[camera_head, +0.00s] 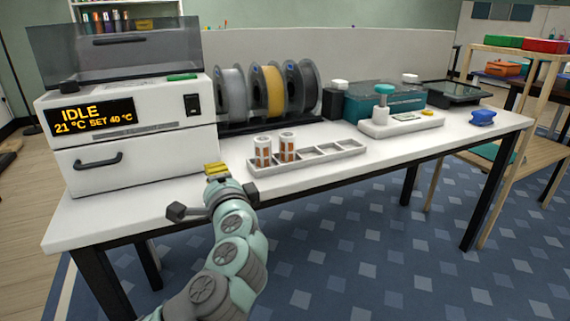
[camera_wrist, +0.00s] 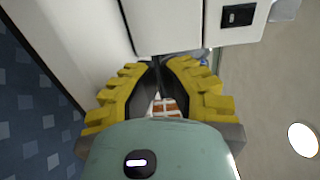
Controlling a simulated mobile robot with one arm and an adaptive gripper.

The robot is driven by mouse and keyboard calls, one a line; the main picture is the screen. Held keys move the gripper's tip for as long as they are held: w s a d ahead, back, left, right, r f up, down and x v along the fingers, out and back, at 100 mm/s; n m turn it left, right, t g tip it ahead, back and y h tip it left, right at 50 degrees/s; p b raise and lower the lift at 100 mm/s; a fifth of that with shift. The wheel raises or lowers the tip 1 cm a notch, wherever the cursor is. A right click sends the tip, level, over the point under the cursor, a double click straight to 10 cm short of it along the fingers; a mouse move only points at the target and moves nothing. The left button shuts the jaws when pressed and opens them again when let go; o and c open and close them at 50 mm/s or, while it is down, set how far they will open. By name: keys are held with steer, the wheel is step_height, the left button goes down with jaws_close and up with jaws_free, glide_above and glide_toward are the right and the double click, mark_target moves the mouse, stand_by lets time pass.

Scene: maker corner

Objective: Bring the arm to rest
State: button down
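My arm reaches up from the bottom of the head view to the table's front edge. My gripper (camera_head: 216,169) is at its end, in front of the white machine and left of the grey tray. In the wrist view its yellow and black fingers (camera_wrist: 160,66) come together at the tips, with nothing seen between the tips. Through the gap behind the tips, part of an orange and white canister shows beyond. The gripper looks empty.
The white table (camera_head: 90,217) carries a machine (camera_head: 140,150) reading IDLE, a divided tray (camera_head: 350,149) with two canisters (camera_head: 263,151) (camera_head: 287,147) at its left end, several filament spools (camera_head: 268,91) and a scale (camera_head: 400,122). A wooden shelf (camera_head: 545,152) stands right. The floor in front is clear.

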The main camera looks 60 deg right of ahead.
steer(key=v, duration=0.4)
steer(key=shift+s+d+f, duration=0.1)
steer(key=shift+d, duration=0.1)
